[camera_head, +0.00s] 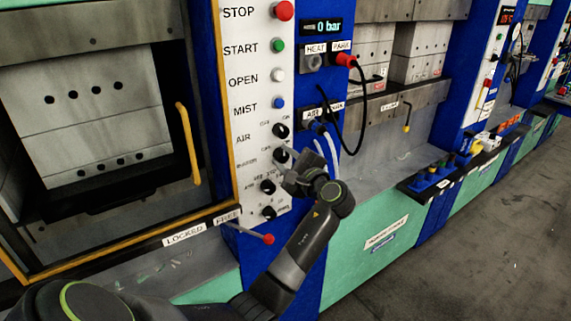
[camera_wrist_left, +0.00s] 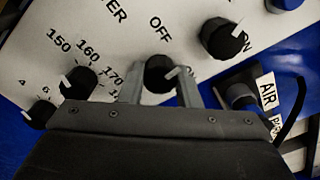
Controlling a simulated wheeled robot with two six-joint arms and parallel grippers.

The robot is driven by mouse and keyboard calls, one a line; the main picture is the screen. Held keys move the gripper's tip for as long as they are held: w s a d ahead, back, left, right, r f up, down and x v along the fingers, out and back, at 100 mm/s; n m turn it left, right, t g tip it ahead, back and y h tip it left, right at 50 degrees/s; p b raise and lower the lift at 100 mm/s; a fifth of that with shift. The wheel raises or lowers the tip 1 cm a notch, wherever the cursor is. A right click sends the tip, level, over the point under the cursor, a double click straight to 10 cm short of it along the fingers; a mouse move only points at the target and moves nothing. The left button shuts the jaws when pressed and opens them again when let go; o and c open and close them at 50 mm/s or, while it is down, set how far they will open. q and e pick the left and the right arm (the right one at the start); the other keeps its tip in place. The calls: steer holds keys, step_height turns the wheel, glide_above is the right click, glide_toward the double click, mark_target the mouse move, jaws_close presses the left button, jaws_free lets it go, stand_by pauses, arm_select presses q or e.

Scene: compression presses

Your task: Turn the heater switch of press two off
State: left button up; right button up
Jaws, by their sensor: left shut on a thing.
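The heater switch (camera_wrist_left: 159,72) of the nearest press is a round black knob with a white pointer. Its pointer points right in the wrist view, away from the OFF lettering (camera_wrist_left: 161,29) above it. My left gripper (camera_wrist_left: 161,86) is shut on this knob, one finger on each side. In the head view my left gripper (camera_head: 289,171) reaches the white control panel (camera_head: 243,68) at the heater row and partly covers it. My right gripper is not in view.
The air switch (camera_head: 281,130) sits just above, with temperature (camera_head: 267,187) and lower (camera_head: 268,212) knobs below. A red-tipped lever (camera_head: 268,239) juts out under the panel. Black cables and pale hoses (camera_head: 331,150) hang to the right. Grey floor (camera_head: 480,230) lies clear at right.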

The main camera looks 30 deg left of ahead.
arm_select(q)
steer(key=n+b, duration=0.2)
steer(key=n, duration=0.1)
steer(key=shift+f+n, duration=0.1)
steer(key=shift+n, duration=0.3)
steer(key=shift+n+b, duration=0.35)
steer(key=shift+n, duration=0.15)
steer(key=o, duration=1)
